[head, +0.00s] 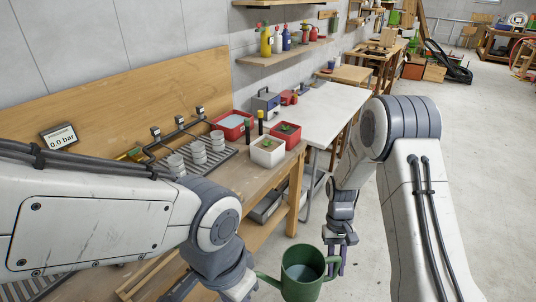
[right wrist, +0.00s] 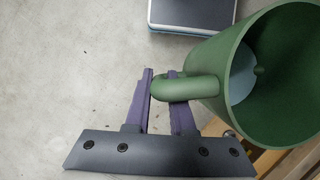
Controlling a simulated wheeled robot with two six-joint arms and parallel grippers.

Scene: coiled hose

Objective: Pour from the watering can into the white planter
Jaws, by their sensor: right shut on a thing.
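The green watering can (head: 293,290) is at the bottom middle of the head view, in front of the bench, upright or nearly so. Its spout points left, and a grey-blue surface like water shows inside. My right gripper (head: 338,262) is shut on its handle; in the right wrist view the purple fingers (right wrist: 162,88) are on either side of the handle loop of the can (right wrist: 215,62). The white planter (head: 267,157), with dark soil and a small green sprout, stands on the bench near its right end, farther away than the can. My left arm reaches the bottom edge; its fingers are out of frame.
A red planter (head: 287,138) stands just behind and right of the white one. A red bin (head: 231,133) and several grey stacked pieces on a rack are left of it. A white table (head: 325,106) lies beyond. Open floor lies right of the bench.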

